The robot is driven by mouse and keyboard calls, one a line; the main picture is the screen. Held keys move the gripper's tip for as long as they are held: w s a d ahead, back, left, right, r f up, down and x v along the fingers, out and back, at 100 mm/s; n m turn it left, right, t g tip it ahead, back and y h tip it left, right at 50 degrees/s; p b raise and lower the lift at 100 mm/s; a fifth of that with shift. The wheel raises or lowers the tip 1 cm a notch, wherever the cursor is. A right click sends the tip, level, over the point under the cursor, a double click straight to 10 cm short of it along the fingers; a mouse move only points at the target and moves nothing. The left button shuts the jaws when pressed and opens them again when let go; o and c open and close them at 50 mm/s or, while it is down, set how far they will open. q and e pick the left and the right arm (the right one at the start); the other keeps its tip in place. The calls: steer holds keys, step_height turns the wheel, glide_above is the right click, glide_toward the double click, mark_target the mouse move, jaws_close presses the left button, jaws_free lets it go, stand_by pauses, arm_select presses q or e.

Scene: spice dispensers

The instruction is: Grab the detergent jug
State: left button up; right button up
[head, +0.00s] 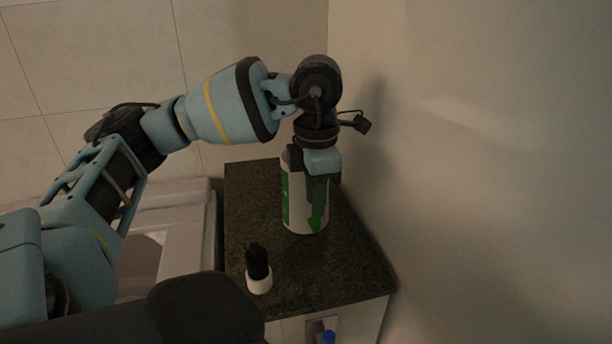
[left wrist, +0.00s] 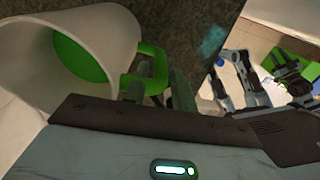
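The detergent jug (head: 290,205) is a white container with green parts, standing upright on the dark counter close to the wall. My left gripper (head: 318,203) points down at it and hides part of its front and top. In the left wrist view the jug's white body (left wrist: 105,32) fills the upper left, with its green handle (left wrist: 157,62) beside it. The fingers of my left gripper (left wrist: 158,88) stand apart on either side of the handle. I cannot tell whether they press on it.
A small black-and-white dispenser (head: 258,278) stands on the counter (head: 245,215), nearer than the jug. A pale wall (head: 480,180) rises close on the right. A white fixture (head: 185,235) is left of the counter. A blue item (head: 328,337) shows below the counter's front edge.

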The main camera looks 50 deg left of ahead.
arm_select(q)
jaws_close()
stand_by(1.4)
